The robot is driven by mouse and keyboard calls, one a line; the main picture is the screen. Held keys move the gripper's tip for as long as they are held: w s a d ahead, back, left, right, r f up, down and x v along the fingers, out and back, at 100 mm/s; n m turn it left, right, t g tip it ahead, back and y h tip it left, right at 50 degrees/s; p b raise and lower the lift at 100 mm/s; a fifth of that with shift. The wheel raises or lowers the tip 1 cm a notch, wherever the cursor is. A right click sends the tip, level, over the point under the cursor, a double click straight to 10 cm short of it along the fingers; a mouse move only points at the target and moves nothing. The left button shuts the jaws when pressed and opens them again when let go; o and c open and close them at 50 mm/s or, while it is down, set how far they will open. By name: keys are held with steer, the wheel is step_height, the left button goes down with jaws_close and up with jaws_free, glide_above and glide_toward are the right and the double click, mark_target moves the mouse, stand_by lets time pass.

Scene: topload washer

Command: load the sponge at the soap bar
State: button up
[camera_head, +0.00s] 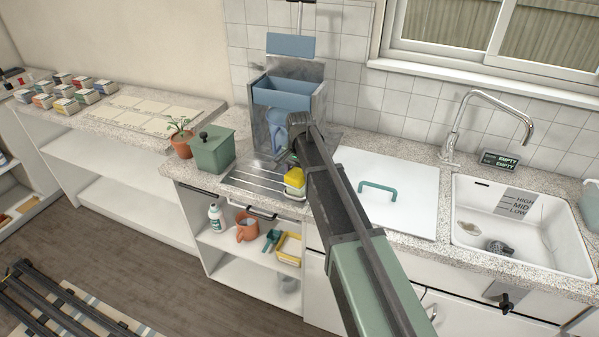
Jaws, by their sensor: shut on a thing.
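The yellow sponge (295,176) is just above the right end of the grooved metal drain tray, below the end of my arm. My gripper (291,160) is shut on the sponge from above; its fingers are small and partly hidden by my arm. A pale yellow-green piece (291,192) shows directly under the sponge. I cannot tell whether it is the soap bar or the sponge's own lower layer, or whether the two touch.
The grooved metal tray (252,181) lies before a metal unit with a blue bin (283,93). A green lidded box (212,150) and potted plant (181,140) stand left. A white lid (385,214) with green handle and a sink (522,225) are right.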

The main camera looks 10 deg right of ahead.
mark_target(300, 170)
step_height(300, 170, up, 7)
steer(key=p, duration=0.6)
steer(key=shift+p, duration=0.35)
steer(key=shift+f, duration=0.1)
